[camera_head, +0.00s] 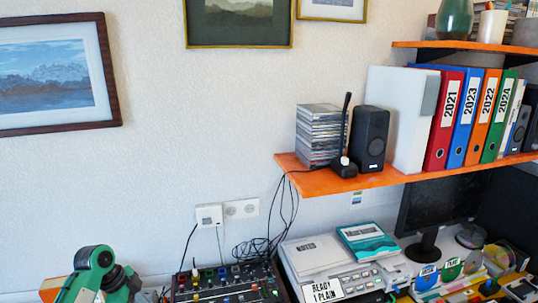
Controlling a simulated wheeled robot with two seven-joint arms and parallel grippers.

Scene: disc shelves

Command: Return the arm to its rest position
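A green and dark grey jointed part, which looks like my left arm, shows at the lower left edge of the head view. No fingertips show on it, so my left gripper is out of view. My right arm and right gripper are not in the picture.
An orange shelf (330,182) holds a stack of disc cases (319,135), a black speaker (370,139) and several binders (443,120). Below are a mixer (228,285), a grey device (325,265) and a monitor (440,205).

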